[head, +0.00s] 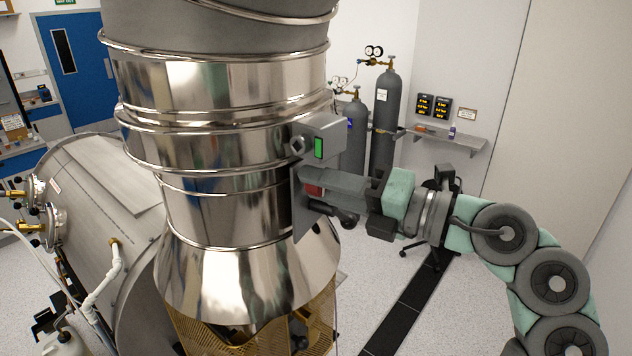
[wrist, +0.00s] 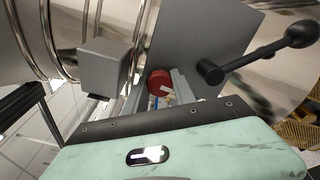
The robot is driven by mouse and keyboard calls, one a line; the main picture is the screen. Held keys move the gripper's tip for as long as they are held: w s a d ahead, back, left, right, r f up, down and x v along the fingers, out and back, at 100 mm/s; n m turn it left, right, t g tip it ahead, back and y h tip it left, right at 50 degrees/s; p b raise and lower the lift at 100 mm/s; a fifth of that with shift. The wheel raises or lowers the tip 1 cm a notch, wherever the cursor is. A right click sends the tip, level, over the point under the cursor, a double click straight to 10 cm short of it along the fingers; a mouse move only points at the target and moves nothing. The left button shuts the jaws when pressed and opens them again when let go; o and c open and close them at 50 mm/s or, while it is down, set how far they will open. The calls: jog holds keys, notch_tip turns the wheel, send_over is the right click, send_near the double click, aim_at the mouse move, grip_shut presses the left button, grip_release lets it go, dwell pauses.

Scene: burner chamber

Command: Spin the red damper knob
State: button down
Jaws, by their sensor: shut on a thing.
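The red damper knob (wrist: 160,82) is on the grey plate of the metal duct, and part of its round face shows in the wrist view. In the head view a sliver of the knob (head: 313,190) shows beside the plate. My gripper (head: 318,186) reaches in from the right with its fingers at the knob, shut on it. In the wrist view the fingers (wrist: 170,92) are partly hidden behind the gripper body, so the exact contact is hard to see.
A grey box with a green indicator (head: 319,148) sits just above my gripper. A black-knobbed lever (head: 345,216) juts out just below it; the lever also shows in the wrist view (wrist: 255,55). The shiny duct (head: 225,90) fills the left side. Gas cylinders (head: 385,120) stand behind.

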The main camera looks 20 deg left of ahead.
jog(key=m, duration=0.4)
jog(key=shift+s, duration=0.1)
jog(key=m, duration=0.5)
jog(key=shift+r, duration=0.1)
jog(key=m, duration=0.3)
jog(key=m, duration=0.4)
jog(key=shift+m, duration=0.3)
jog(key=c, duration=1.5)
grip_release()
jog(key=shift+m, duration=0.6)
jog(key=o, duration=0.8)
